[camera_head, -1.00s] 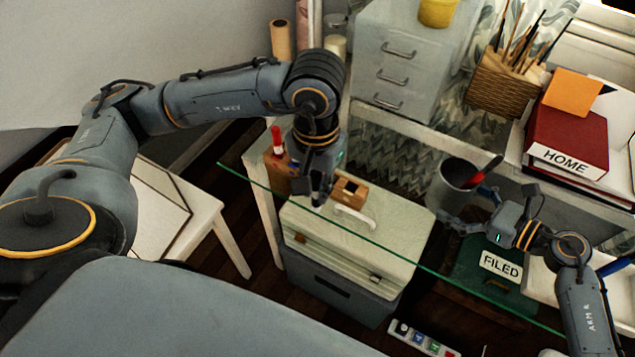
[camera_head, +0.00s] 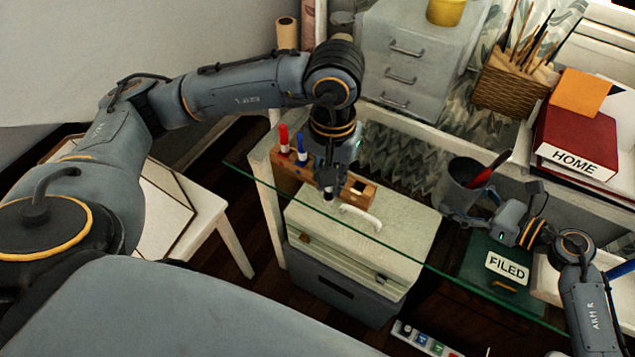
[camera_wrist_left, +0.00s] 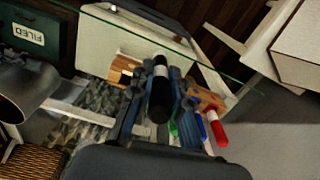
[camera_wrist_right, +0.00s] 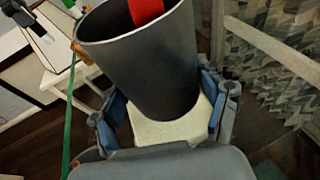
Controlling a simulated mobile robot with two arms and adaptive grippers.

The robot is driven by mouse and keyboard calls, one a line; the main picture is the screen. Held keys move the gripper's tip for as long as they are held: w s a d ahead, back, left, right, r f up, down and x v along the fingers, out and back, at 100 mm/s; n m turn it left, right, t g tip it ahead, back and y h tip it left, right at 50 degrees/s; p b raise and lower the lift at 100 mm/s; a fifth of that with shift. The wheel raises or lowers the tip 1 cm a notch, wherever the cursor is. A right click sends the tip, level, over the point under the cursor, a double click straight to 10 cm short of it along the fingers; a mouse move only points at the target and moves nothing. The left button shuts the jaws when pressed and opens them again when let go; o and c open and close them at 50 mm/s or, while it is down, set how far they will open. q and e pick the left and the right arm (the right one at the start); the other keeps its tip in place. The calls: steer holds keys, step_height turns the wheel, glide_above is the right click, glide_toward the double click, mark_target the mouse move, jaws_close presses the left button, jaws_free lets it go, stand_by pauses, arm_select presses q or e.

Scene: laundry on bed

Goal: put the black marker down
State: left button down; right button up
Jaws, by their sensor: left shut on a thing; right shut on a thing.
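My left gripper (camera_head: 332,182) is shut on the black marker (camera_wrist_left: 160,92), which stands between its fingers in the left wrist view. In the head view the marker's tip (camera_head: 328,194) is just over a wooden marker holder (camera_head: 358,190). I cannot tell whether the tip is in a hole. A red marker (camera_head: 284,138) and a blue marker (camera_head: 301,148) stand in the holder's left end; a bit of green shows beside them in the left wrist view (camera_wrist_left: 173,129). My right gripper (camera_head: 468,217) is shut on a dark grey cup (camera_wrist_right: 145,65) that holds a red-handled thing (camera_head: 488,168).
A glass edge (camera_head: 400,257) runs across in front of the holder. A pale case (camera_head: 330,235) with a white handle lies below. A wicker basket of brushes (camera_head: 507,85), a red HOME binder (camera_head: 575,135) and a green FILED box (camera_head: 490,262) are to the right.

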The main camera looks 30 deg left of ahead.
arm_select(q)
steer(key=w+d+r+n, duration=0.6)
steer(key=w+d+n, duration=0.3)
steer(key=w+d, duration=0.3)
arm_select(e)
steer(key=shift+f, duration=0.1)
arm_select(q)
step_height(320, 180, up, 8)
steer(key=n, duration=0.8)
glide_above(475, 162)
steer(key=s, duration=0.4)
steer(key=shift+w+a+f, duration=0.1)
steer(key=shift+a+f, duration=0.05)
steer(key=shift+f, duration=3.1)
steer(key=shift+w+a+f, duration=0.1)
steer(key=shift+a+f, duration=0.05)
steer(key=shift+f, duration=3.05)
steer(key=c, duration=1.2)
jaws_free()
